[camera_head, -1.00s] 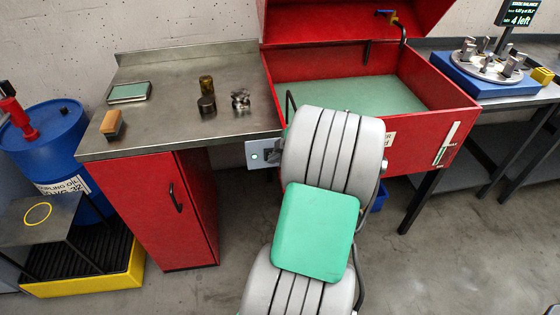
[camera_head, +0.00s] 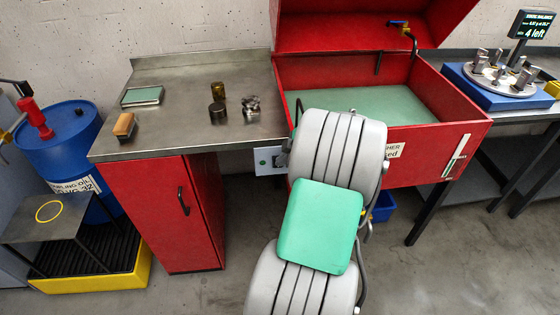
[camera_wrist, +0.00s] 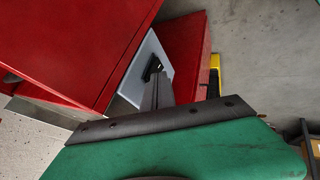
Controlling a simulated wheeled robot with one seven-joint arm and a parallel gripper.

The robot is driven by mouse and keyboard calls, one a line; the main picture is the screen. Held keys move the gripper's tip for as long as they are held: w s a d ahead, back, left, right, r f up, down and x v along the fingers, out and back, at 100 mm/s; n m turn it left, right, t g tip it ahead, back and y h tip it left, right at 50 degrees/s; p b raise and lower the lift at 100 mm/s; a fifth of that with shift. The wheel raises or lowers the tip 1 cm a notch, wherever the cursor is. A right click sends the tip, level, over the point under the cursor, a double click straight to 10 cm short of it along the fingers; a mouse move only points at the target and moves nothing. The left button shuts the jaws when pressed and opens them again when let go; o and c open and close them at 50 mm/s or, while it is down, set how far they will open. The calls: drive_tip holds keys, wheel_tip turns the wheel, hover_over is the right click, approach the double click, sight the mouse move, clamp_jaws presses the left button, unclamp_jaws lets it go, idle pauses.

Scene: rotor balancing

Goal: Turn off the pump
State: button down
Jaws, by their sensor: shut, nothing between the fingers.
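The pump's likely switch panel is a pale plate (camera_head: 262,161) with a small green spot, at the left front of the red parts washer (camera_head: 440,150). In the wrist view the plate (camera_wrist: 135,75) lies beyond my fingers, between red faces. My gripper (camera_wrist: 154,70) is shut and empty, its dark fingertips over the plate in that view. I cannot tell whether they touch it. In the head view my grey and green arm hides most of the gripper and the plate's right part. The switch's position cannot be made out.
A steel bench (camera_head: 165,75) over a red cabinet (camera_head: 165,215) stands left of the washer. It carries a green-topped tray, a brush and small metal parts. A blue drum (camera_head: 75,150) is at the far left. A rotor on a blue stand (camera_head: 490,95) is at right.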

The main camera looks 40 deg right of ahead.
drive_tip(key=shift+r, duration=0.7)
drive_tip(key=a+v, duration=0.1)
drive_tip(key=v, duration=1.1)
drive_tip(key=shift+s+a+f, duration=0.2)
drive_tip(key=shift+s+a, duration=0.1)
